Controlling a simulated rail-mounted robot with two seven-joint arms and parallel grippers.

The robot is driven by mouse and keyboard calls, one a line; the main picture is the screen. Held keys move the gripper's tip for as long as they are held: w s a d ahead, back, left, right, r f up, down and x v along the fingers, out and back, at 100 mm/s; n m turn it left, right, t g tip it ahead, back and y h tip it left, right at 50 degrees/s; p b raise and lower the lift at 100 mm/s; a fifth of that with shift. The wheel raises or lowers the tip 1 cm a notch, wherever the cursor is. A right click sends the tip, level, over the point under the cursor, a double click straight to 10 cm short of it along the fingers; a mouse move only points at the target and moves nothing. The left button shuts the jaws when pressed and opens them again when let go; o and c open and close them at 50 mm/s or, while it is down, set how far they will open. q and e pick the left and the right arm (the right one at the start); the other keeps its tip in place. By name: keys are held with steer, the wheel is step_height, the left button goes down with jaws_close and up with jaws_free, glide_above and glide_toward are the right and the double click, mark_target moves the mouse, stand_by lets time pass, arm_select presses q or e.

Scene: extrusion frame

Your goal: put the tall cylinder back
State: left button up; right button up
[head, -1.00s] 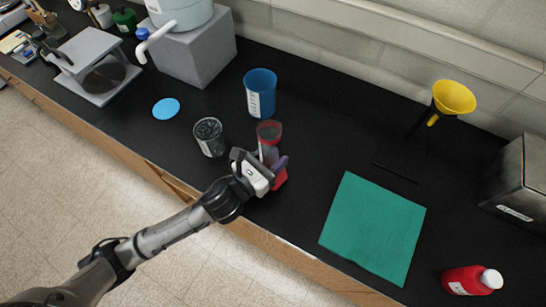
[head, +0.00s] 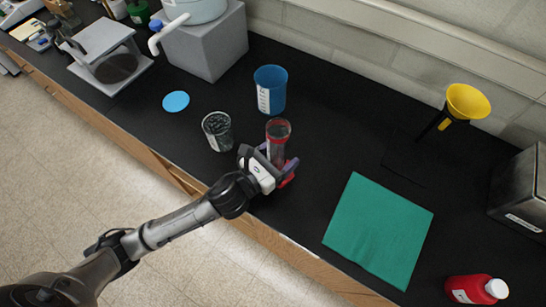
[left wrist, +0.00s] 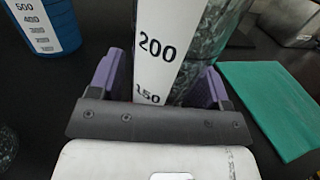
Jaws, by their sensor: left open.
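The tall cylinder (head: 278,143) is clear, with a red rim and a red foot, and stands upright on the black counter near its front edge. My left gripper (head: 281,168) is low at its front side, with its purple fingers on either side of the cylinder. In the left wrist view the cylinder (left wrist: 195,60), with its white scale marked 200 and 150, stands between the open fingers (left wrist: 165,88). Its foot is partly hidden by the gripper. I cannot tell whether a finger touches it. My right gripper is not in view.
A clear beaker (head: 217,131) stands left of the cylinder and a blue beaker (head: 270,90) behind it. A green mat (head: 378,230) lies to the right. Farther right are a yellow funnel (head: 467,102) on a stand and a red bottle (head: 474,289).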

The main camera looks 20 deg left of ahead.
arm_select(q)
steer(key=shift+r, duration=0.2)
steer(key=v, duration=1.2)
steer(key=shift+f, duration=0.1)
stand_by(0.3)
